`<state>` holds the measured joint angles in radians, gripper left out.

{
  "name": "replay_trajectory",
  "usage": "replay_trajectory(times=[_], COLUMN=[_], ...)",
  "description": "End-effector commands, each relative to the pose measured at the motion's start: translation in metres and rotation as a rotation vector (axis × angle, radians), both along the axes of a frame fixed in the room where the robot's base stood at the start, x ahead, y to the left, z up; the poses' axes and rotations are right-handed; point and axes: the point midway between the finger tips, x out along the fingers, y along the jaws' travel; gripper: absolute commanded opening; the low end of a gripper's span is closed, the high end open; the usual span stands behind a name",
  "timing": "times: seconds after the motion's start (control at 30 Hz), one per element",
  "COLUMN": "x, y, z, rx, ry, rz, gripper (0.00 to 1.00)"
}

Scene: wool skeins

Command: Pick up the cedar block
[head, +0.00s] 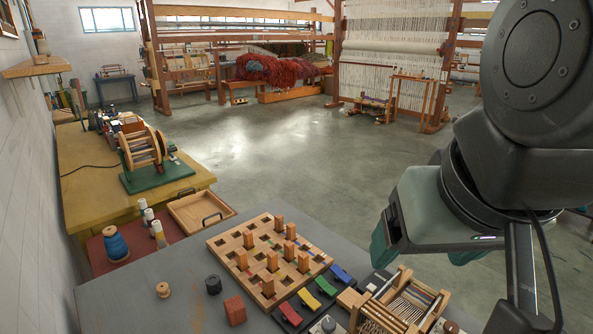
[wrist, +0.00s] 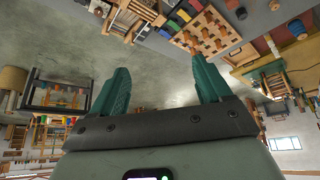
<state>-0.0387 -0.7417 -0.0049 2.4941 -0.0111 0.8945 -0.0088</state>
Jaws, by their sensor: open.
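A reddish-brown block, which looks like the cedar block (head: 235,310), stands on the grey table near the front, left of the pegboard's near corner. In the wrist view it shows partly at the top edge (wrist: 232,4). My gripper (head: 424,254) is at the right in the head view, raised and well apart from the block. In the wrist view my gripper's teal fingers (wrist: 163,82) are spread wide with nothing between them.
A wooden pegboard (head: 218,246) with several upright orange pegs lies beside the block. A dark cylinder (head: 213,285) and a small wooden spool (head: 163,290) stand nearby. Coloured blocks (head: 325,286) and a small loom (head: 408,300) lie to the right. The table's front left is clear.

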Motion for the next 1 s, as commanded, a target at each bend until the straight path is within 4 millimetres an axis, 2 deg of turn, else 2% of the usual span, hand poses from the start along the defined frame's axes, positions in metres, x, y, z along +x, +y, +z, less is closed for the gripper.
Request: replay_trajectory(times=[0.07, 0.17, 0.37, 0.5, 0.7, 0.83, 1.0], x=[0.011, 0.039, 0.118, 0.165, 0.213, 0.232, 0.245], y=[0.004, 0.017, 0.061, 0.093, 0.132, 0.152, 0.172], z=[-0.003, -0.011, -0.05, -0.091, -0.161, -0.207, -0.261], rx=[0.001, -0.003, -0.066, -0.169, -0.413, -0.635, -0.993], ry=[-0.001, -0.016, -0.09, -0.153, -0.237, -0.289, -0.361], rz=[0.039, 0.144, 0.427, 0.601, 0.838, 0.996, 1.218], gripper=[0.78, 0.78, 0.78, 0.78, 0.78, 0.78, 0.78])
